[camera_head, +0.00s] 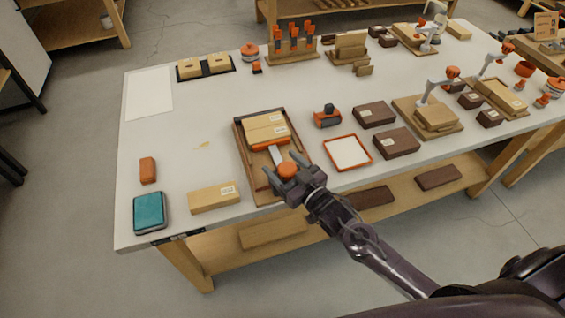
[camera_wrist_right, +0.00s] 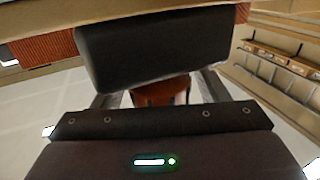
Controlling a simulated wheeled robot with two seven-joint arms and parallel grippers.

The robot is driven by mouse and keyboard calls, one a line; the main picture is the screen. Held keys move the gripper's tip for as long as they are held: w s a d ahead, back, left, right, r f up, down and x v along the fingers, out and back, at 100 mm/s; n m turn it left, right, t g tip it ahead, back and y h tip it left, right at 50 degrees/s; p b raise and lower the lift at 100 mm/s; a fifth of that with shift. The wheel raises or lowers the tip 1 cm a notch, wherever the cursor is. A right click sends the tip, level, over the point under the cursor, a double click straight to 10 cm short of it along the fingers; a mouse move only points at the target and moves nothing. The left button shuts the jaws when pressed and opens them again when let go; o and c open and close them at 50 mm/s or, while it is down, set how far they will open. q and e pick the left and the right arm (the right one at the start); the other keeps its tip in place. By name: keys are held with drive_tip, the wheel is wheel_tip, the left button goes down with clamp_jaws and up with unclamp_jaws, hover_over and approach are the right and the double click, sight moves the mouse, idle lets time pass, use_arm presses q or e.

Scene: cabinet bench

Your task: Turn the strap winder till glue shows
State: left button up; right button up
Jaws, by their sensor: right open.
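The strap winder appears to be the wooden frame (camera_head: 242,150) near the front of the table, with cardboard boxes (camera_head: 267,133) in it and an orange strip along them. A pale bar leads from the strip to a round orange knob (camera_head: 288,169) at the near side. My right gripper (camera_head: 284,172) is open, with its fingers around the knob; contact cannot be told. In the right wrist view, a reddish-brown part (camera_wrist_right: 163,91) shows between the fingers, partly hidden by a dark block. I cannot make out glue at the boxes. My left gripper is out of view.
A cardboard box (camera_head: 214,198), a teal case (camera_head: 150,212) and an orange block (camera_head: 148,170) lie to the left. An orange-rimmed tray (camera_head: 348,151) and dark boxes (camera_head: 397,142) stand to the right. Bare table (camera_head: 185,120) lies at the left middle.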

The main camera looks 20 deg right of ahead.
drive_tip(key=shift+w+a, duration=0.15)
drive_tip(key=shift+w, duration=0.1)
drive_tip(key=c, duration=1)
drive_tip(key=shift+r+m+t+h+p, duration=0.1)
drive_tip(key=shift+m+t+h+p, duration=0.35)
drive_tip(key=shift+m+h, duration=0.6)
drive_tip(key=shift+w+d+m+t+h, duration=0.2)
drive_tip(key=shift+m+h, duration=0.7)
drive_tip(key=shift+h, duration=0.75)
drive_tip(key=shift+s+d+m+t+h, duration=0.1)
drive_tip(key=shift+d+m+h, duration=0.15)
drive_tip(key=shift+m+h, duration=1)
drive_tip(key=shift+n+h, duration=0.35)
drive_tip(key=shift+n, duration=0.05)
drive_tip(key=o, duration=1)
